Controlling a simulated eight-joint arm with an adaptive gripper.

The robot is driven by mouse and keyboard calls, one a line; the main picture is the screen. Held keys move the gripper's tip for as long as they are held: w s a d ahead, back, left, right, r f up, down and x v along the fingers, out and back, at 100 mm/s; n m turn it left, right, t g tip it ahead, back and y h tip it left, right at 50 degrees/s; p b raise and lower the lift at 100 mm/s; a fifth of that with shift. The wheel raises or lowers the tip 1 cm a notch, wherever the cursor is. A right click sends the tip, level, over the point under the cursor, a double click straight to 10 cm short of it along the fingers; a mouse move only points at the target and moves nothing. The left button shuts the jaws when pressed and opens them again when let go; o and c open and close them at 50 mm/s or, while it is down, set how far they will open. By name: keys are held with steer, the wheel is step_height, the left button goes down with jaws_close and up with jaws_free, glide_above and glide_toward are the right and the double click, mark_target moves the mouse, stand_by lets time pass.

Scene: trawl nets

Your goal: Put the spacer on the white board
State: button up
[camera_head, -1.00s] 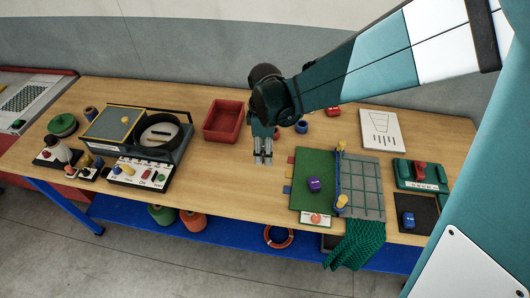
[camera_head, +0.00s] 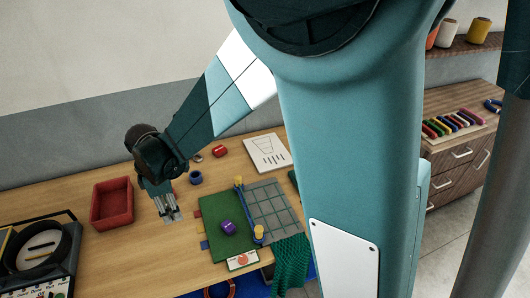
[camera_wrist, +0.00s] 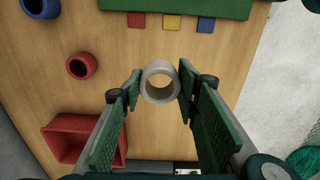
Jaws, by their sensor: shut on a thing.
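The spacer, a short pale grey ring (camera_wrist: 160,82), sits between the two fingertips of my gripper (camera_wrist: 158,88) in the wrist view, with a finger against each side. I look into its open bore. In the head view my gripper (camera_head: 170,213) points down over the wooden table, between the red bin and the green mat; the spacer is too small to make out there. The white board (camera_head: 267,152) lies flat at the back of the table, to the right of my gripper, with dark line markings on it. My gripper is well apart from it.
A red bin (camera_head: 112,203) stands left of my gripper. A blue ring (camera_head: 196,177) and a red object (camera_head: 220,151) lie toward the board. The green mat (camera_head: 213,240) carries a purple block (camera_head: 228,227). Yellow-topped posts (camera_head: 259,232) stand by a grey grid panel (camera_head: 275,208).

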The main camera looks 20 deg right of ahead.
steer(key=w+d+r+p, duration=0.1)
steer(key=w+d, duration=0.8)
steer(key=w, duration=0.2)
steer(key=p, duration=0.4)
glide_above(268, 150)
steer(key=shift+s+r, duration=0.15)
steer(key=shift+r, duration=0.15)
steer(key=shift+f, duration=0.1)
steer(key=shift+f, duration=3.05)
steer(key=shift+a+f, duration=0.1)
steer(key=shift+f, duration=1.75)
steer(key=shift+f, duration=0.15)
